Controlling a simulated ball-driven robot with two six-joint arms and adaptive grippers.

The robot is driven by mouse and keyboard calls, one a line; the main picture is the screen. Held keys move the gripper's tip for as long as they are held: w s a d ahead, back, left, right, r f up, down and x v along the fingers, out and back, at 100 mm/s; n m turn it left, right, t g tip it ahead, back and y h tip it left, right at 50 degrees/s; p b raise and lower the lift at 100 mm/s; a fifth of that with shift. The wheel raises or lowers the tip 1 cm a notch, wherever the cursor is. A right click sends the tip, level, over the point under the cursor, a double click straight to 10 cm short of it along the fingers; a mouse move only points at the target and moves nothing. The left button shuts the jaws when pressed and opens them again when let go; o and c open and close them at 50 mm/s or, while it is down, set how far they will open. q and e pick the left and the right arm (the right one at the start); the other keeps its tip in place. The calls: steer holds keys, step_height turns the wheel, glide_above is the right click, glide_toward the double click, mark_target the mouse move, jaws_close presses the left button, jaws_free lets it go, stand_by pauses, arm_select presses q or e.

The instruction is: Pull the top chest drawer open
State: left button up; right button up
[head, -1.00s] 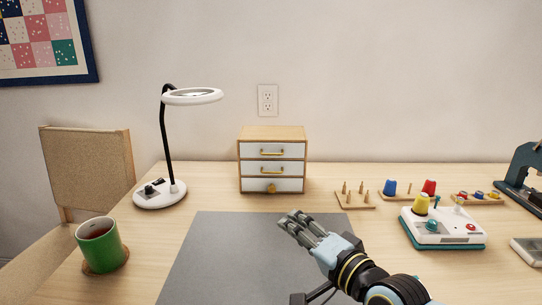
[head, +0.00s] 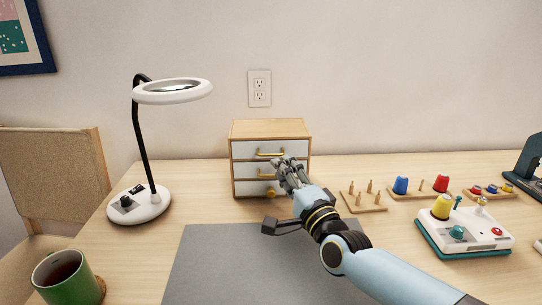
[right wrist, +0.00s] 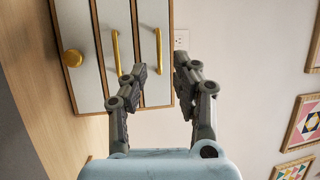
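The small wooden chest (head: 270,130) stands at the back of the table, with three white-fronted drawers that look closed. The top drawer's gold bar handle (head: 270,154) is partly behind my right gripper (head: 289,166). In the right wrist view the chest is turned sideways, and the top handle (right wrist: 158,52) lies between the two fingers of the open right gripper (right wrist: 160,78). The fingers are apart from each other and do not appear to touch it. The middle handle (right wrist: 115,52) and the bottom drawer's round knob (right wrist: 72,58) are to its left. My left gripper is not in view.
A magnifier lamp (head: 140,206) stands left of the chest. A peg board (head: 365,203), thread cones and a white-and-teal device (head: 480,235) are to the right. A green mug (head: 62,285) is front left.

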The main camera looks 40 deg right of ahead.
mark_target(269, 142)
steer(key=a+f+x, duration=0.1)
steer(key=x, duration=0.5)
steer(key=shift+d+r, duration=0.4)
steer(key=shift+d, duration=0.1)
steer(key=shift+c, duration=0.7)
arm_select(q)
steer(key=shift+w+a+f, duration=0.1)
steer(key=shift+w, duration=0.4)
arm_select(e)
jaws_close()
